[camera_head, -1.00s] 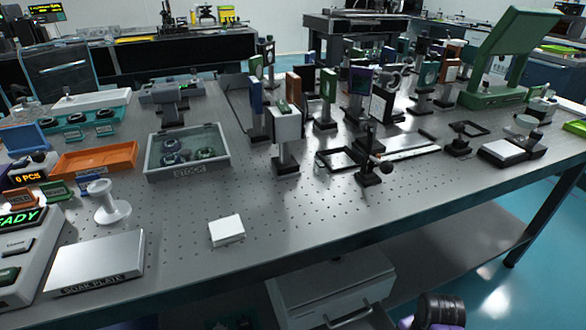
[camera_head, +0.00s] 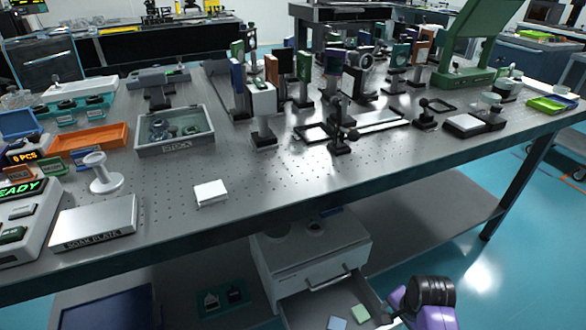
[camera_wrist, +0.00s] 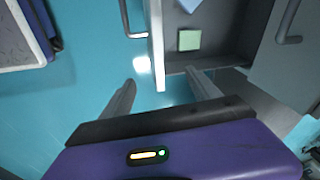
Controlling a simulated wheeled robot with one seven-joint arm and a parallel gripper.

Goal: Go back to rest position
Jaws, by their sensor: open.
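In the head view, my purple and black arm (camera_head: 430,300) is low at the right, beside the open drawer (camera_head: 312,308); the fingers are not clear there.
The drawer's white cabinet (camera_head: 310,258) stands below the perforated optical table (camera_head: 240,200). The tabletop holds optical mounts, a grey stock box (camera_head: 175,145), an orange tray (camera_head: 95,142) and a small white block (camera_head: 210,192). Blue floor (camera_head: 480,270) is clear on the right.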

